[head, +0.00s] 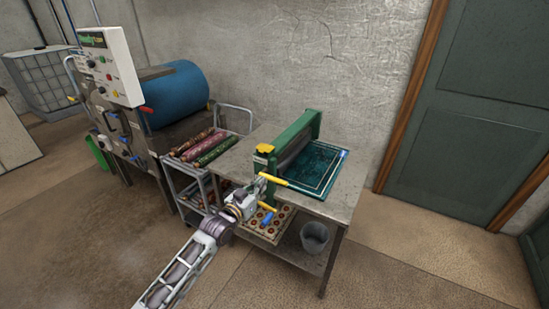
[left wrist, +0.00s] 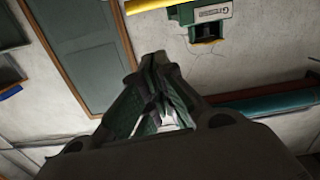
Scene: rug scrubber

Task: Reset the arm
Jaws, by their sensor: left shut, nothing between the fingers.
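My left arm comes in from the bottom in the head view. Its gripper (head: 260,184) is at the front edge of the metal table, close to the yellow handles of the green rug scrubber (head: 302,138). In the left wrist view the fingers (left wrist: 156,62) are together with nothing between them. A yellow bar (left wrist: 150,5) and a green-framed part (left wrist: 207,20) show beyond the fingertips. Whether the gripper touches a handle cannot be told. A teal rug (head: 318,168) lies flat on the scrubber's bed. My right gripper is not in view.
The metal table (head: 338,205) has a grey bucket (head: 315,237) and a patterned rug (head: 262,226) on its lower shelf. A cart with rolled rugs (head: 206,147) stands to the left, beside a machine with a blue drum (head: 176,96). The floor in front is clear.

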